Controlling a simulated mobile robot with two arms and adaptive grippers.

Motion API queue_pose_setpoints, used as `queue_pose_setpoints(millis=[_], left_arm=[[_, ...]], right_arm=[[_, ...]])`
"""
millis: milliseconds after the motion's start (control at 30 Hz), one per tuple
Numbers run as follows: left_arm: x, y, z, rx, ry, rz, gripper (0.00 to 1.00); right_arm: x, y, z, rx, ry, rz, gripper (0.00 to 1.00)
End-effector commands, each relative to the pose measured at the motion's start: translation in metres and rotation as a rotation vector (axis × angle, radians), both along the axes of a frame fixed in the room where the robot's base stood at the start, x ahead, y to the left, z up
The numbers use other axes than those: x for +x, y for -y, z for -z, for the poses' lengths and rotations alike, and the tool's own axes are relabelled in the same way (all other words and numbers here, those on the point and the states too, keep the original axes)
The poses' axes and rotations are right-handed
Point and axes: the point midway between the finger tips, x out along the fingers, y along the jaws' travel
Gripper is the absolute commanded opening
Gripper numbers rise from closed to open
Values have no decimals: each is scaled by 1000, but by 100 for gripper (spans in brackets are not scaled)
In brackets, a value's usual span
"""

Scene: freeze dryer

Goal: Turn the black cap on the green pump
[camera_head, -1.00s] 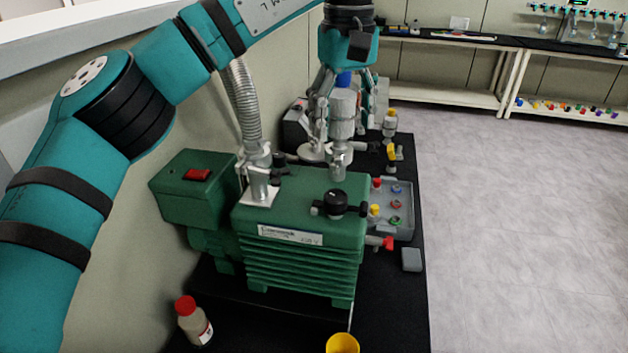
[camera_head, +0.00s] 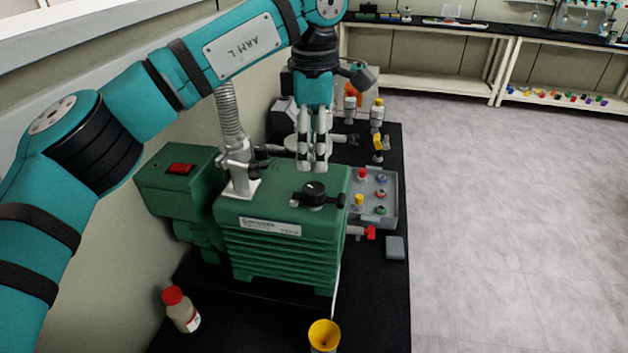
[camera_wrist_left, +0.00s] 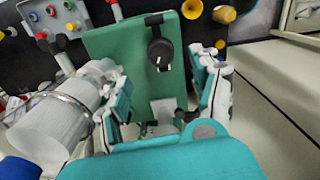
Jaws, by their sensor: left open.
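The green pump (camera_head: 275,251) stands on the black bench top, with the black cap (camera_head: 314,193) on its top face near the right front. In the left wrist view the pump (camera_wrist_left: 112,48) fills the middle, and the cap (camera_wrist_left: 160,53) shows with a white mark, beyond the fingertips. My left gripper (camera_head: 313,166) points down just behind the cap, above the rear of the pump's top. In the left wrist view my left gripper (camera_wrist_left: 163,88) is open with nothing between its fingers, apart from the cap. My right gripper is not in view.
A metal fitting with a ribbed hose (camera_head: 230,115) rises from the pump's top left. A grey tray (camera_head: 390,207) of coloured caps lies right of the pump. A red-capped bottle (camera_head: 182,311) and a yellow funnel (camera_head: 323,336) stand in front. Floor to the right is clear.

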Motion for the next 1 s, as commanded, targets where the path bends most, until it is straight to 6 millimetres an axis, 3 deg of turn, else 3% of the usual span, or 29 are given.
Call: queue_pose_setpoints(millis=[200,400,833,1000], left_arm=[[0,-1,45,0,-3,0,65],[0,0,72,1,-2,0,65],[0,0,84,0,1,0,65],[0,0,83,0,1,0,42]], right_arm=[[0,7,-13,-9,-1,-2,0],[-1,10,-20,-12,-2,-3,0],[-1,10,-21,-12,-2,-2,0],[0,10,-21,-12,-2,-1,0]])
